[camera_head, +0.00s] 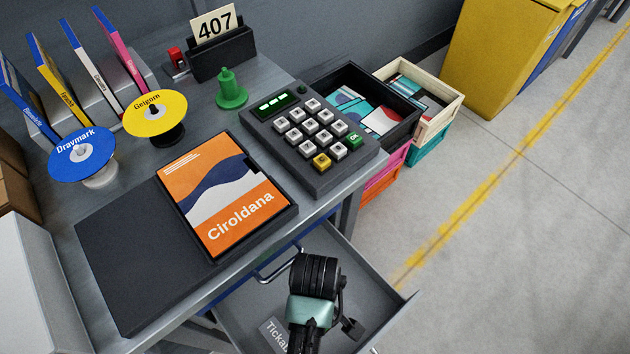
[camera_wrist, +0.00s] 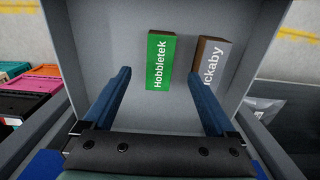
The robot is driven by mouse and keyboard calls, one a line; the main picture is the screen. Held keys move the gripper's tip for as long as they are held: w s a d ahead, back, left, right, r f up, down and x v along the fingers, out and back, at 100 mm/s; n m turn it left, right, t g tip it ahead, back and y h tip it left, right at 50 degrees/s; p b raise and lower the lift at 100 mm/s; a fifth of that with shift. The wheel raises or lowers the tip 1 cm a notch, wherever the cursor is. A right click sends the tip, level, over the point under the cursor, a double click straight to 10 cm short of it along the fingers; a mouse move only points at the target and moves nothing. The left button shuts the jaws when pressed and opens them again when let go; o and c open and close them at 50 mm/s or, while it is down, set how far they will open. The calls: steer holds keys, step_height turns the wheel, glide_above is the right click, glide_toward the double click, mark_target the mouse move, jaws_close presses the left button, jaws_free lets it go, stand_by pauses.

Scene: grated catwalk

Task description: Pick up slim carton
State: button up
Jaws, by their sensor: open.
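Two small cartons lie in the open grey drawer (camera_head: 370,265), which also shows in the wrist view (camera_wrist: 100,25). One is a green carton (camera_wrist: 159,60) marked "Hobbletek". The other is a grey carton (camera_wrist: 214,66) with a brown side, its label partly covered; its "Tickab..." lettering also shows in the head view (camera_head: 273,337). I cannot tell which one is the slim carton. My gripper (camera_wrist: 162,76) is open above the drawer. The green carton is between its fingers in the picture, and the right finger overlaps the grey one. The green carton is hidden in the head view.
The desk (camera_head: 290,222) above the drawer holds an orange "Ciroldana" case (camera_head: 225,195), a keypad (camera_head: 313,140), discs on stands and a card holder (camera_head: 222,55). Stacked crates (camera_head: 425,125) stand beyond the desk. Open floor (camera_head: 540,210) lies to the right.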

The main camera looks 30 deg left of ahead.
steer(key=f, duration=0.3)
steer(key=f+b, duration=0.1)
steer(key=f, duration=0.2)
steer(key=f+b, duration=0.1)
steer(key=f, duration=0.2)
steer(key=shift+a, duration=0.25)
steer(key=shift+c, duration=0.3)
jaws_close()
